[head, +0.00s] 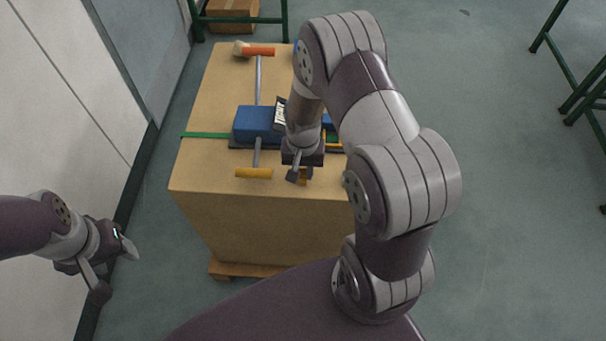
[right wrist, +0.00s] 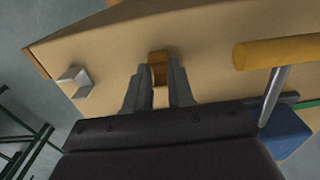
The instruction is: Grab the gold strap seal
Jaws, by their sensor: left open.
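The gold strap seal (right wrist: 158,70) is a small orange-brown block on the cardboard top. In the right wrist view it sits between the two fingertips of my right gripper (right wrist: 157,75). The fingers stand close on both its sides, but I cannot tell whether they press on it. In the head view my right gripper (head: 299,176) is low over the near edge of the box, and a bit of the seal (head: 305,180) shows beside the fingers. My left gripper (head: 117,270) is open and empty, left of the box.
The large carton (head: 215,165) carries a blue block (head: 250,122), a yellow handle (head: 254,173), an orange handle (head: 258,52) and a green strap (head: 205,135). A silver block (right wrist: 73,84) lies left of the gripper in the wrist view. My right arm hides the carton's right side.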

